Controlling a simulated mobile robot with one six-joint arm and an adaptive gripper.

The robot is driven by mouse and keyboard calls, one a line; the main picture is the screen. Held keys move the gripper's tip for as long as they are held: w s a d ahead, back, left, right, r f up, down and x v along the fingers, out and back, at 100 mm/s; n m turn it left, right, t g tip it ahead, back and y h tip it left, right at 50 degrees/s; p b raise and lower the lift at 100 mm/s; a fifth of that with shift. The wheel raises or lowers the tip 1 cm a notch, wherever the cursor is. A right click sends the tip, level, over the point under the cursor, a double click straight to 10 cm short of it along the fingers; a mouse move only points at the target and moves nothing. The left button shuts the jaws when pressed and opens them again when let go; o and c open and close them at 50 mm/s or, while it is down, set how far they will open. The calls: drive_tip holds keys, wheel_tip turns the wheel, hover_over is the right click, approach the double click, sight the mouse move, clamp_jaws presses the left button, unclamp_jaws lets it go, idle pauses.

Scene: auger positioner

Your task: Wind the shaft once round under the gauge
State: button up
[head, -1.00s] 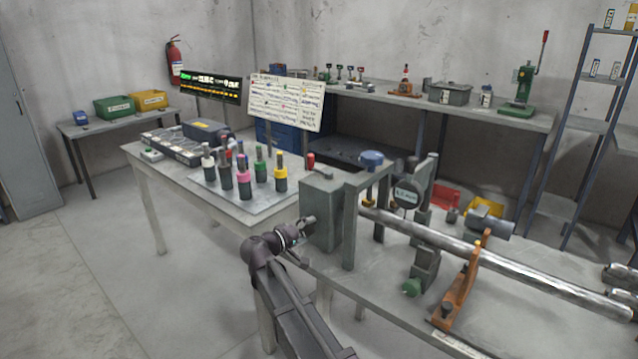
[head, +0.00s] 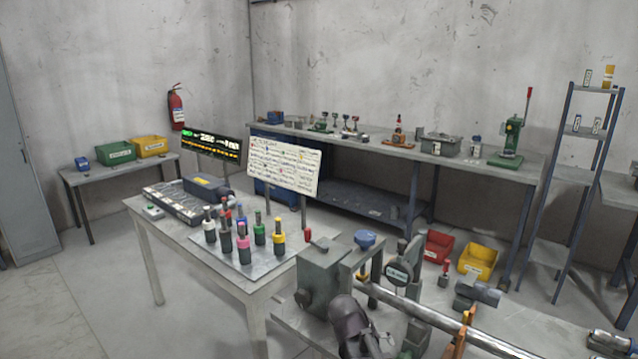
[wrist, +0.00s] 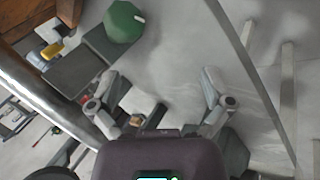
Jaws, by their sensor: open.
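The long steel shaft (head: 450,326) runs from the grey headstock block (head: 322,275) toward the lower right in the head view. It also crosses the left of the wrist view (wrist: 45,95). The round dark gauge (head: 398,273) stands close by the shaft near the headstock. My gripper (wrist: 160,78) is open and empty in the wrist view, its fingers spread wide beside the shaft. A green knob (wrist: 123,22) on a dark grey part lies ahead of the left finger. In the head view my dark arm covers part of the bench, and my fingers cannot be made out.
An orange-brown support (head: 461,333) stands at the shaft. A blue knob (head: 364,239) and a red-topped lever (head: 308,235) sit by the headstock. The side table (head: 150,215) at left holds several coloured-collared tools. Red (head: 437,246) and yellow (head: 478,258) bins lie beyond. Floor at left is clear.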

drive_tip(key=s+d+r+m+g+y+p, duration=0.1)
drive_tip(key=s+d+r+g+y+p, duration=0.1)
drive_tip(key=s+r+y+p, duration=0.3)
drive_tip(key=s+d+r+p, duration=0.1)
drive_tip(key=s+p, duration=0.1)
drive_tip(key=shift+s+d+r+m+y+p, duration=0.2)
drive_tip(key=shift+s+m+y+p, duration=0.15)
drive_tip(key=shift+s+m+y, duration=0.05)
idle(0.7)
